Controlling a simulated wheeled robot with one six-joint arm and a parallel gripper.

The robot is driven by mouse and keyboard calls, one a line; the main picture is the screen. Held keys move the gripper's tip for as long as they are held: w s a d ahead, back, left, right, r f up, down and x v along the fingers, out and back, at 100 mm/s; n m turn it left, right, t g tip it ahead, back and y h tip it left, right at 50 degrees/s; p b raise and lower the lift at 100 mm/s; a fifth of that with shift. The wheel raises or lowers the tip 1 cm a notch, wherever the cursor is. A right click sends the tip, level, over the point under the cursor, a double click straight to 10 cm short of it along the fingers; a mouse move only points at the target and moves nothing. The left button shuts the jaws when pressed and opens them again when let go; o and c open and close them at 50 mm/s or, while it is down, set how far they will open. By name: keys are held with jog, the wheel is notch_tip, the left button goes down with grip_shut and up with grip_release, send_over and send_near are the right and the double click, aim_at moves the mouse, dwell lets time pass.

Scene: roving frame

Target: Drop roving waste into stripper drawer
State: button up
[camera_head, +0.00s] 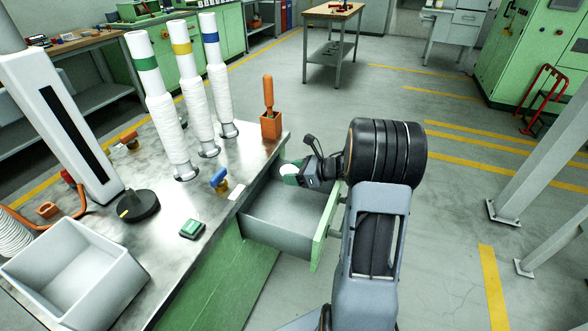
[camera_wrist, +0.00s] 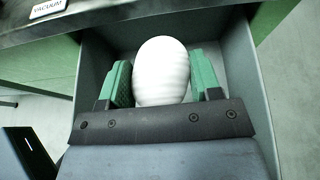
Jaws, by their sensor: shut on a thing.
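The roving waste (camera_wrist: 160,68) is a white, ribbed, rounded bundle between the green fingertips of my gripper (camera_wrist: 163,88). My gripper is shut on it, with one green pad on each side. In the head view the white waste (camera_head: 289,169) and my gripper (camera_head: 296,173) show over the back part of the open drawer. The stripper drawer (camera_head: 318,235) is a grey box with a green front, pulled out from the side of the bench. Its visible floor looks bare in the head view. In the wrist view the drawer's grey wall (camera_wrist: 238,62) surrounds the waste.
The metal bench top (camera_head: 150,225) holds three wound bobbins (camera_head: 190,95), a white bin (camera_head: 72,278), a black knob (camera_head: 138,205), a green button (camera_head: 192,229) and an orange holder (camera_head: 270,122). The bench edge borders the drawer. Open floor lies to the right.

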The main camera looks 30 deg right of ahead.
jog(key=shift+f, duration=0.2)
jog(key=o, duration=1)
jog(key=p+v, duration=0.1)
jog(key=v, duration=1.2)
jog(key=shift+s+d, duration=0.3)
